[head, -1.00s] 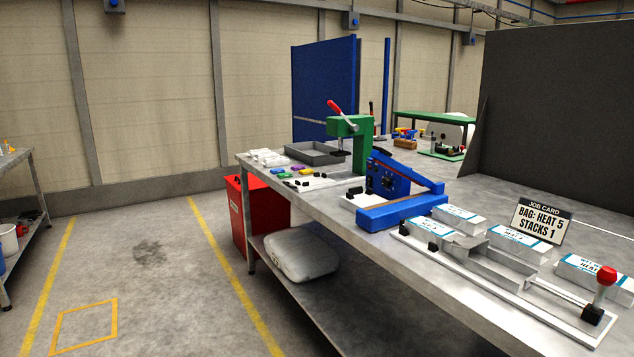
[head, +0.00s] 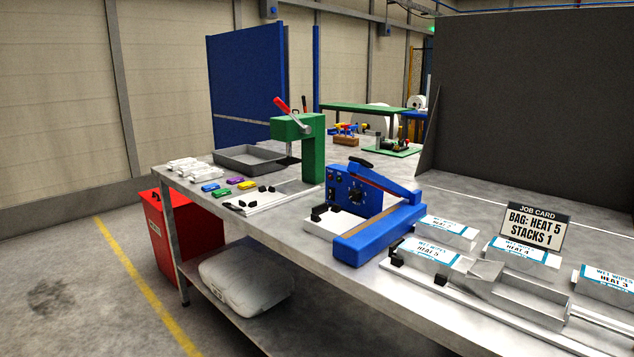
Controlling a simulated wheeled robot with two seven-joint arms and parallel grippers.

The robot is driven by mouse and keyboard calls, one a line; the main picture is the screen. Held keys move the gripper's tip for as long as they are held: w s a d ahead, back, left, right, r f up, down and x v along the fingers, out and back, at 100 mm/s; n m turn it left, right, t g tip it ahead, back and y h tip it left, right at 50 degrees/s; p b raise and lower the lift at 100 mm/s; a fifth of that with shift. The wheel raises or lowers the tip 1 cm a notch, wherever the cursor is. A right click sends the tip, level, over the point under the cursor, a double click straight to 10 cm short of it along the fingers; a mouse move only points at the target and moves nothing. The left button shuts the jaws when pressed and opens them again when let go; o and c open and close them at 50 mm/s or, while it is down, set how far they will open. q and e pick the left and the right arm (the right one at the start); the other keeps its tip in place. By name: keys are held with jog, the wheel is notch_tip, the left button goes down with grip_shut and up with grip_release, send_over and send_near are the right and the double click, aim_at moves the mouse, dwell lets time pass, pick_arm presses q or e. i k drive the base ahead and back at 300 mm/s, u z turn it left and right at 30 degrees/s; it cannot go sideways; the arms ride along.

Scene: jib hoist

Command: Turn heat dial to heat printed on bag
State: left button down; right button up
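The blue heat sealer (head: 380,232) stands on the long metal bench, with its lever arm raised. Its heat dial (head: 356,196) is a small dark knob on the upright blue panel; its setting is too small to read. The job card (head: 533,228) reads "BAG: HEAT 5, STACKS 1". White wet-wipes packs with printed heat labels lie right of the sealer: a front-left one (head: 430,253), a back-left one (head: 446,231), a middle one (head: 521,250) and a right one (head: 606,283). The middle label looks like heat 4; the others are hard to read. Neither gripper is in view.
A metal pusher tray (head: 530,297) lies along the bench's front right. A green press (head: 312,150), a grey tray (head: 248,158) and coloured small blocks (head: 228,184) are left of the sealer. A red bin (head: 170,240) stands by the bench's left end; a dark partition (head: 530,110) rises behind.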

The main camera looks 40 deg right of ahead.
aim_at(355, 194)
jog(key=i, duration=3.4)
jog(key=z, duration=3.45)
